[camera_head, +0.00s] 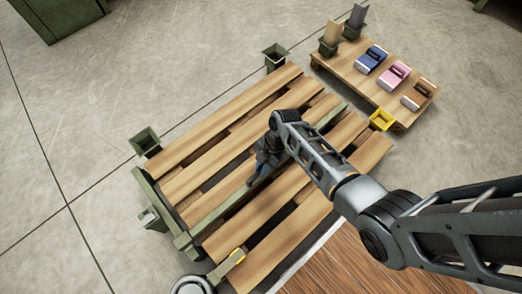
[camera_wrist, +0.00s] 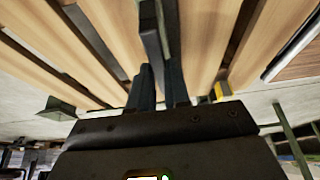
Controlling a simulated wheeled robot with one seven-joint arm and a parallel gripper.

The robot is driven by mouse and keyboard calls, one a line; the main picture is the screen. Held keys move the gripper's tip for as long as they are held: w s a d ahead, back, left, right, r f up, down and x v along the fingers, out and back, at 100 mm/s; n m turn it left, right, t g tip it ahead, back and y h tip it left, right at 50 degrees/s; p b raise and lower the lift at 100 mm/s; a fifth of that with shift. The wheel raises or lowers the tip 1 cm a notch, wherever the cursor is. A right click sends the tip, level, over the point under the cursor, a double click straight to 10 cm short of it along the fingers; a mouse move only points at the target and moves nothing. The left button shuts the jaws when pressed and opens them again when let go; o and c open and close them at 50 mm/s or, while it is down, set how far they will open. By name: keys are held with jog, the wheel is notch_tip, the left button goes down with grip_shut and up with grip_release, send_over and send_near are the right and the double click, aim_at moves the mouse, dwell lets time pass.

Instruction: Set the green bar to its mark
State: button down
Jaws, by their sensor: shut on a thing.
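The green bar (camera_head: 218,208) is a long, thin bar lying diagonally across the slatted wooden table, from the near-left edge toward the far right. My gripper (camera_head: 255,175) is shut on the green bar near its middle, and my arm hides part of it. In the wrist view, the gripper fingers (camera_wrist: 160,88) close around the bar (camera_wrist: 164,28), seen almost end-on. Which mark belongs to the bar is not clear.
The slatted table (camera_head: 215,150) has gaps between planks and a green end frame (camera_head: 152,195). Green sockets stand beyond its far side (camera_head: 146,140) (camera_head: 276,57).

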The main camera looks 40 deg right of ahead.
jog(key=c, duration=1.1)
grip_release()
jog(key=p+v, duration=0.3)
jog(key=v, duration=0.4)
jog(key=shift+d+r, duration=0.2)
jog(key=shift+r, duration=0.15)
